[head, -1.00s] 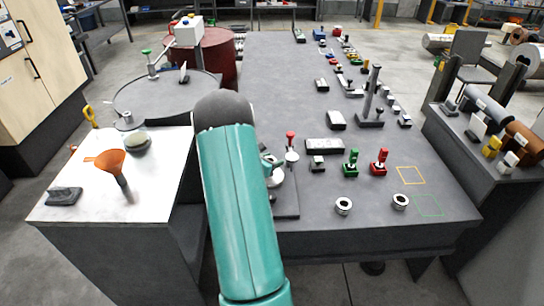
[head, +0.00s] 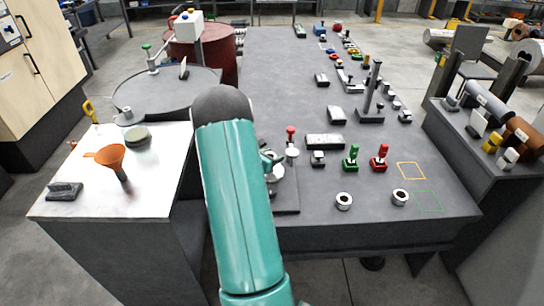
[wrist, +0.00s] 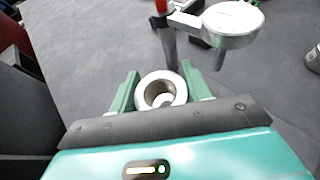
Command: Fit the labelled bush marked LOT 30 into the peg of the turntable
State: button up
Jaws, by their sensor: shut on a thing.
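My gripper (wrist: 161,84) is shut on a pale metal bush (wrist: 181,91), seen from above with its bore open, between the two green fingers. No LOT 30 mark is readable on it. In the head view my arm hides the gripper and the held bush. The dark round turntable (head: 170,88) stands at the left, beyond the white-topped bench. A small grey cylinder (head: 127,116) is at its near edge; I cannot tell if this is the peg. Two similar bushes, one (head: 344,201) and another (head: 400,197), stand on the near table; their markings are unreadable.
A silver disc-topped fixture (wrist: 233,22) with a red handle (head: 291,132) stands close beyond my fingers. Green (head: 351,158) and red (head: 380,158) clamps stand on the table. An orange funnel (head: 110,156) is on the white bench (head: 165,165). Bare tabletop lies around the bushes.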

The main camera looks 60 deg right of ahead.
jog(key=shift+f, duration=1.8)
dwell(0.5)
jog(key=o, duration=1.3)
jog(key=shift+f, duration=0.1)
jog(key=v, duration=1.3)
jog(key=shift+w+a, duration=0.1)
jog(key=shift+a, duration=0.25)
